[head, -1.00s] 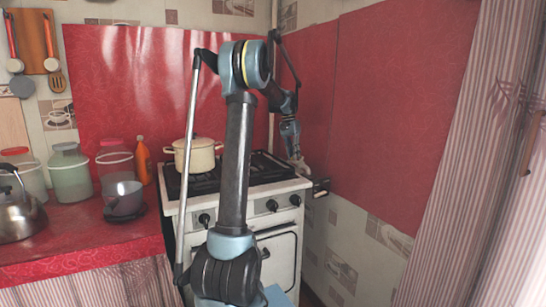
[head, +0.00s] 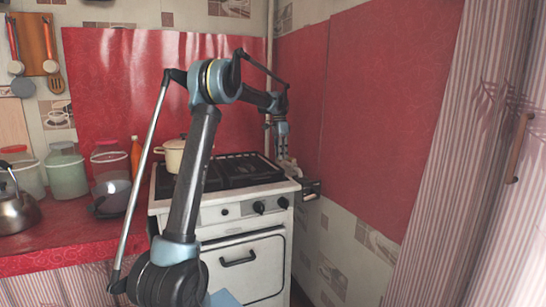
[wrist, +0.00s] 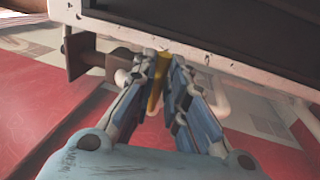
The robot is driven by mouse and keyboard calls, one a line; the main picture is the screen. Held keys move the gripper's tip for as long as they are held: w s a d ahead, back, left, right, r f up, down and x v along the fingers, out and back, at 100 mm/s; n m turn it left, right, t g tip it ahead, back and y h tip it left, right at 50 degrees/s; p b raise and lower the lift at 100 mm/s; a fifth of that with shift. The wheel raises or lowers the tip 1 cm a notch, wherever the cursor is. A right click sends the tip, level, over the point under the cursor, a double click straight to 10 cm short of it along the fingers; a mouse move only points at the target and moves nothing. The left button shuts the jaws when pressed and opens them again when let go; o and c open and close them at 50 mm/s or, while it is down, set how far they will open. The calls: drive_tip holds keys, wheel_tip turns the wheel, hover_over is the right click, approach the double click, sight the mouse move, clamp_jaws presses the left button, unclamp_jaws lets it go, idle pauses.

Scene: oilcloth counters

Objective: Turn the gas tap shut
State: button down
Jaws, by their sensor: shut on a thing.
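My gripper (wrist: 160,72) is closed around a narrow yellow handle (wrist: 155,92), which looks like the gas tap's lever, in the wrist view. The fingers hide part of the lever. A brown metal fitting with a flat end (wrist: 88,56) lies just left of the fingertips, below the stove's edge. The lever is too small or hidden to tell there. A dark fitting (head: 311,189) shows just right of the stove.
The white stove (head: 240,222) carries a cream pot (head: 174,156) on its hob. A red counter (head: 75,232) with jars and a kettle (head: 16,208) stands to the left. The red wall panel (head: 380,120) is close to my gripper. A striped curtain (head: 465,190) hangs at right.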

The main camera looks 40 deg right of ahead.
drive_tip(key=shift+w, duration=0.1)
idle(0.3)
drive_tip(key=c, duration=1.6)
unclamp_jaws()
drive_tip(key=shift+r, duration=0.1)
wheel_tip(320, 180, up, 12)
drive_tip(key=w, duration=0.2)
drive_tip(key=shift+w+d+f, duration=0.15)
drive_tip(key=shift+d+f, duration=0.05)
drive_tip(key=shift+d, duration=0.15)
